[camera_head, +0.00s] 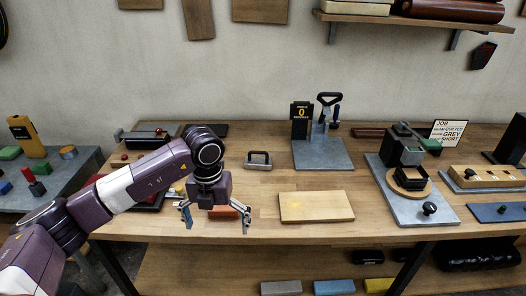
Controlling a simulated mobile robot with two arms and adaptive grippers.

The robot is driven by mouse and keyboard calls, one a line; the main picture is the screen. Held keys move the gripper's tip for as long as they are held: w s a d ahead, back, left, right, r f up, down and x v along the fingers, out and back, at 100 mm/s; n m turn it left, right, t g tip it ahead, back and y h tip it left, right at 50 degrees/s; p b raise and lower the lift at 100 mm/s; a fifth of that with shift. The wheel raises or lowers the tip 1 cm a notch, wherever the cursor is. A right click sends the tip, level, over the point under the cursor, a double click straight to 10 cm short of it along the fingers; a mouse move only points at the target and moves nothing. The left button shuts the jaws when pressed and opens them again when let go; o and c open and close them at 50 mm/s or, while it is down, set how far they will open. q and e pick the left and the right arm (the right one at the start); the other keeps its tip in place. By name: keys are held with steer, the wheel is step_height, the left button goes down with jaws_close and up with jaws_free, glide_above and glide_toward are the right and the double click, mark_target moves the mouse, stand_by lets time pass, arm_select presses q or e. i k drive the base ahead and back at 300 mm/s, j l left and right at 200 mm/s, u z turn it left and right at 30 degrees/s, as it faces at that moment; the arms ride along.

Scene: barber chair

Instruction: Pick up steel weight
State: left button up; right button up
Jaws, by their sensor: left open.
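A small grey metal block with a handle on top, which looks like the steel weight (258,165), sits upright on the wooden workbench (260,215), left of the middle. My left gripper (215,226) points down over the front left part of the bench, with its fingers spread wide and nothing held between them. It is in front and to the left of the weight, apart from it. An orange-brown block (228,211) shows partly behind the fingers. My right gripper is not in view.
A pale wooden board (316,207) lies right of the weight. A grey plate with an upright device (322,154) stands behind it. A press on a grey base (398,199) stands further right. Dark trays and tools are behind my left arm. Bare bench surrounds the weight.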

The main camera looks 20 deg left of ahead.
mark_target(258, 163)
steer(key=i, duration=1.35)
